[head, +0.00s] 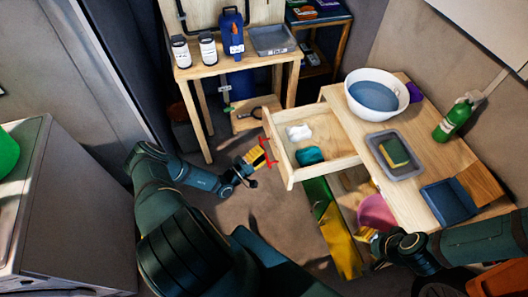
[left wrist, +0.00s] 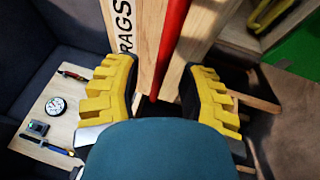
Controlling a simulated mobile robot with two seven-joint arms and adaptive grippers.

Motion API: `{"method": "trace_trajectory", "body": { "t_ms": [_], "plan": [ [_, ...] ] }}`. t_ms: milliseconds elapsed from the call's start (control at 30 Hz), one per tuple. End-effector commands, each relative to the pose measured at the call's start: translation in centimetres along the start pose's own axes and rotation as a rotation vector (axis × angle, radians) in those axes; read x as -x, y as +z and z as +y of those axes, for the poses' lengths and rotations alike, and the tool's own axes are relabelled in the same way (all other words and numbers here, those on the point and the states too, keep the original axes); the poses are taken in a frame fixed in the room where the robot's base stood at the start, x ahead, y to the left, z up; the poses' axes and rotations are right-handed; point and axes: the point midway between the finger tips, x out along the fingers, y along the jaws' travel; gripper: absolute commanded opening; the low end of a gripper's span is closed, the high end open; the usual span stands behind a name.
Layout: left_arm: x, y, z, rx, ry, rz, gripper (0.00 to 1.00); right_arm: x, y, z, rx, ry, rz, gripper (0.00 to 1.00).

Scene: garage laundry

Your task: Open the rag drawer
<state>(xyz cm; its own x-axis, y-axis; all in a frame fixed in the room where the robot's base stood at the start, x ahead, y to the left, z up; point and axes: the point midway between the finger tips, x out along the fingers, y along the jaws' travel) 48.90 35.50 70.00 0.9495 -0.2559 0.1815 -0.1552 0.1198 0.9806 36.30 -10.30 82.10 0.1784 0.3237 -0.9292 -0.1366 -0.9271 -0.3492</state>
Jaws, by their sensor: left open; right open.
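The rag drawer (head: 290,172) is a light wooden drawer pulled well out of the wooden bench, with a white cloth (head: 299,132) and a teal cloth (head: 310,155) inside. Its red bar handle (head: 268,152) is on the front. My left gripper (head: 260,158) is at the handle with yellow fingers apart. In the left wrist view the handle (left wrist: 172,40) runs between the open fingers, and the drawer front reads "RAGS" (left wrist: 125,25). Whether a finger touches it I cannot tell. My right gripper (head: 370,236) is low beside the bench, partly hidden by its wrist.
The bench top (head: 430,150) holds a white basin (head: 376,94), a grey tray with a sponge (head: 395,155), a green bottle (head: 453,120) and a blue box (head: 445,203). A pink bucket (head: 375,212) is below. A small table (head: 240,65) stands behind. The floor left of the drawer is clear.

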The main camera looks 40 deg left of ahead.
Motion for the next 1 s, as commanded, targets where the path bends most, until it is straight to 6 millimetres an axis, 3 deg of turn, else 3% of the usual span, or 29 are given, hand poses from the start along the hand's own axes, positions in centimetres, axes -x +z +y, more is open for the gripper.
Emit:
{"method": "trace_trajectory", "body": {
  "t_ms": [300,500,700,1000],
  "plan": [
    [6.5,-0.1,0.0,-0.001,-0.001,0.005,0.41,0.0,0.0,0.0,0.000,0.000,0.000,0.47],
    [9.4,-0.1,0.0,-0.001,0.000,0.004,0.41,0.0,0.0,0.0,0.000,0.000,0.000,0.47],
    [10.5,-0.1,0.0,0.000,0.001,0.003,0.41,0.0,0.0,0.0,0.000,0.000,0.000,0.47],
    [10.6,-0.1,0.0,0.000,0.001,0.002,0.41,0.0,0.0,0.0,0.000,0.000,0.000,0.47]
  ]
}}
